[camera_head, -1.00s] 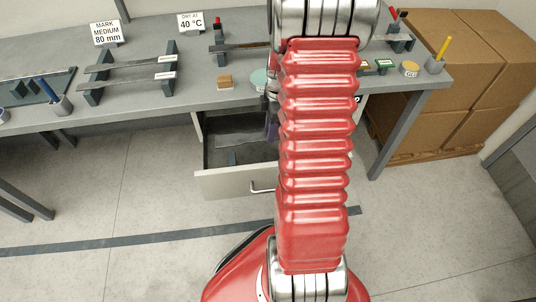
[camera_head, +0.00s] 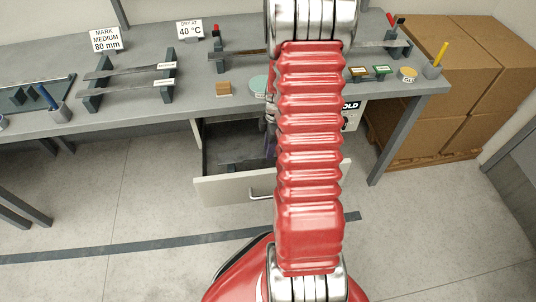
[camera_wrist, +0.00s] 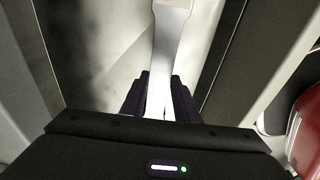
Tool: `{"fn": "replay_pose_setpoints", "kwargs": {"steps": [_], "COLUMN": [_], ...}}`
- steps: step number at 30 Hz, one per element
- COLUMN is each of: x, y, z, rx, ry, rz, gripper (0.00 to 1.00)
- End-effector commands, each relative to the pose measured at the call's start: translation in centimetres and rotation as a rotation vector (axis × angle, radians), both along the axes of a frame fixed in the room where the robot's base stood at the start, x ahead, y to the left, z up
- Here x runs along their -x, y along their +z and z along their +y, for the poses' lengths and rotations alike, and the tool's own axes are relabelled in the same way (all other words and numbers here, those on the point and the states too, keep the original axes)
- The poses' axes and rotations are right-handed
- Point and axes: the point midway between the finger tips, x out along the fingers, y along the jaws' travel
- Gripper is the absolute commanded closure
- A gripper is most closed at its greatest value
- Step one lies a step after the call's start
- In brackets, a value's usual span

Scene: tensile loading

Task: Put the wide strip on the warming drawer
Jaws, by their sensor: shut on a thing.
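My gripper (camera_wrist: 158,92) is shut on a pale metal strip (camera_wrist: 172,45) in the wrist view. The strip runs up the picture between the two dark fingers and widens at its far end, where a small label is cut off by the frame edge. The open drawer (camera_head: 245,187) hangs out under the bench in the head view. In that view my gripper shows only as a small dark part beside my red arm, over the drawer. My arm hides most of the gripper and the drawer's right side. Contact between strip and drawer floor cannot be told.
On the bench (camera_head: 140,122), a rack (camera_head: 167,73) holds labelled strips at the left. A brown block (camera_head: 223,88) and a pale green disc (camera_head: 259,84) lie near the front edge. A pen cup (camera_head: 431,69) stands at the right. Cardboard boxes (camera_head: 480,60) stand beyond the bench.

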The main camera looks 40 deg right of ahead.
Motion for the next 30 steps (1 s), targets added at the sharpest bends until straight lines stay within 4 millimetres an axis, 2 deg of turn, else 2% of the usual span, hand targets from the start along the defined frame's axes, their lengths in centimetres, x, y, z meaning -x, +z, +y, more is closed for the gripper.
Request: {"fn": "replay_pose_setpoints", "kwargs": {"steps": [5, 15, 27, 28, 30], "x": [0.0, 0.0, -0.1, 0.0, 0.0], "y": [-0.4, -3.5, -3.9, -3.9, -3.9], "z": [0.0, 0.0, 0.0, 0.1, 0.1], "rx": [0.000, 0.000, 0.000, 0.000, 0.000], "ry": [0.000, 0.001, 0.001, 0.001, 0.001], "rz": [0.000, 0.000, 0.000, 0.001, 0.001], "gripper": [1.00, 1.00, 1.00, 0.71, 0.66]}}
